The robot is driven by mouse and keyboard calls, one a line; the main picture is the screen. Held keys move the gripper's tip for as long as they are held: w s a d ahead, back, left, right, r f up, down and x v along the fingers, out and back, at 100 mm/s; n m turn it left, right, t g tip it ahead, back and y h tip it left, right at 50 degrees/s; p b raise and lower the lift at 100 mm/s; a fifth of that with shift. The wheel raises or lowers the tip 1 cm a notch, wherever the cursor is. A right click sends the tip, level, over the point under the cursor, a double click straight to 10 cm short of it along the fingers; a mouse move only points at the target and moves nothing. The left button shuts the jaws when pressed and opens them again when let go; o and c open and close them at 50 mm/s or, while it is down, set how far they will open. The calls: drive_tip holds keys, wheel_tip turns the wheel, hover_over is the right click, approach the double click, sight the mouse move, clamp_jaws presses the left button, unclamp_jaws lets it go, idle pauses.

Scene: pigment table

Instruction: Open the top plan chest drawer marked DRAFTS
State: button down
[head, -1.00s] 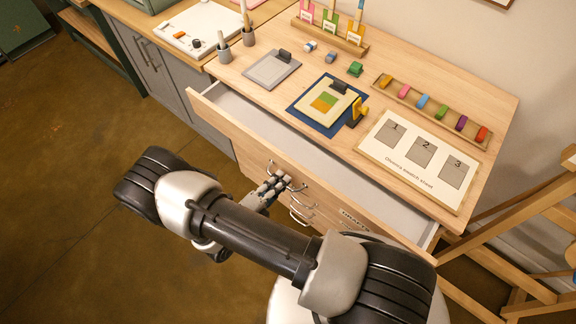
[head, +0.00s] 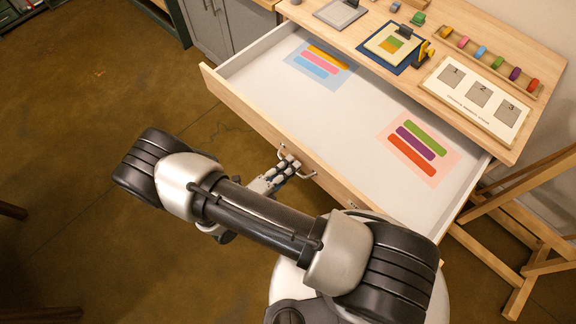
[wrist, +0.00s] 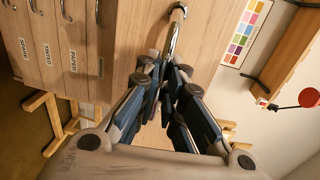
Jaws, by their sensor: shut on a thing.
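The top drawer (head: 262,112) of the plan chest is pulled far out in the head view. Its white inside shows two sheets, a blue one (head: 318,62) and a pink one (head: 420,148), each with coloured bars. My gripper (head: 288,168) is at the drawer's front, shut on the metal bow handle (head: 305,174). In the wrist view the fingers (wrist: 170,75) close around the handle (wrist: 175,32). The DRAFTS label cannot be read in these frames; my arm hides part of the drawer front.
The chest top (head: 380,22) holds a numbered board (head: 476,92), a row of coloured pieces and a blue mat (head: 372,48). Lower drawers with labels (wrist: 72,62) show in the wrist view. A wooden easel (head: 520,215) stands at right. The floor at left is clear.

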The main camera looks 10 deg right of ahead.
drive_tip(key=shift+s+a, duration=0.1)
drive_tip(key=shift+a, duration=0.1)
drive_tip(key=c, duration=1.7)
unclamp_jaws()
drive_tip(key=v, duration=1.2)
